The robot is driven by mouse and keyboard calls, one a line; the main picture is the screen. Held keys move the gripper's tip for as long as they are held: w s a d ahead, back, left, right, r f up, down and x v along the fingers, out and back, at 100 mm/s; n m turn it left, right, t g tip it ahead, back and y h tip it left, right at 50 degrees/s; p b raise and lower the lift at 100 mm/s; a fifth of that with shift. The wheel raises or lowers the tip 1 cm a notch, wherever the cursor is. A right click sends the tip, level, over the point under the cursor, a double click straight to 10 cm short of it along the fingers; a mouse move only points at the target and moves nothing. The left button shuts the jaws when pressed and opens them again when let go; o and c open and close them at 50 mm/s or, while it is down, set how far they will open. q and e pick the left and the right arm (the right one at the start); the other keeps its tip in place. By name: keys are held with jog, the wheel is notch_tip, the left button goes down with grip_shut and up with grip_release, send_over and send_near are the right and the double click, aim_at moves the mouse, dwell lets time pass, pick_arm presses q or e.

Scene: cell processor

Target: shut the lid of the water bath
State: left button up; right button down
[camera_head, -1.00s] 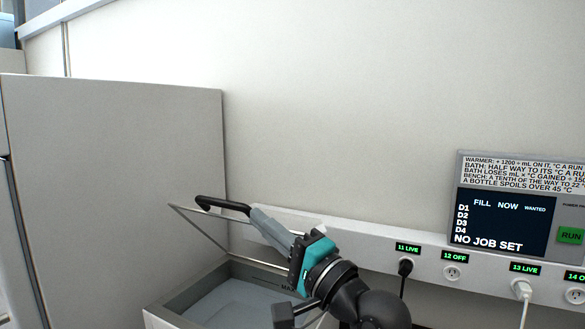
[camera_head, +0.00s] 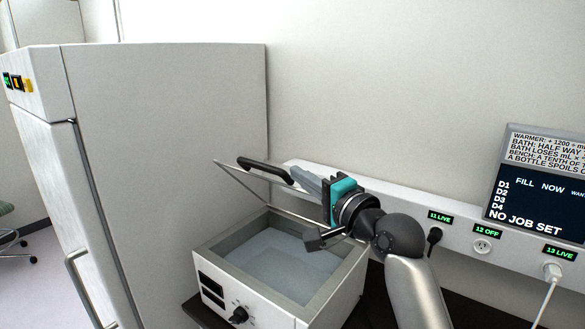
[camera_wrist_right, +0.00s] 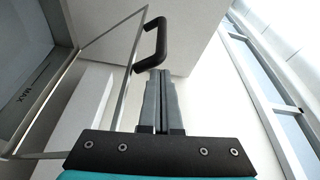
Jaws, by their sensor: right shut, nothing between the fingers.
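The water bath (camera_head: 208,258) is a white open-topped box holding water, with a knob on its front. Its clear, thin-framed lid (camera_head: 250,192) stands raised and tilted at the back, with a black handle (camera_head: 262,168) at its upper edge. The lid frame (camera_wrist_right: 126,85) and handle (camera_wrist_right: 161,42) also show in the right wrist view. My right gripper (camera_head: 297,172) is shut and empty, its fingertips (camera_wrist_right: 160,73) close to the near end of the handle. I cannot tell whether they touch it. My left gripper is out of view.
A tall white cabinet (camera_head: 170,150) stands just left of the bath. Behind runs a white socket rail (camera_head: 400,212) with plugs and cables. A screen panel (camera_head: 535,200) is at the right. Black bench surface (camera_head: 368,305) shows right of the bath.

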jog(key=shift+x, duration=1.6)
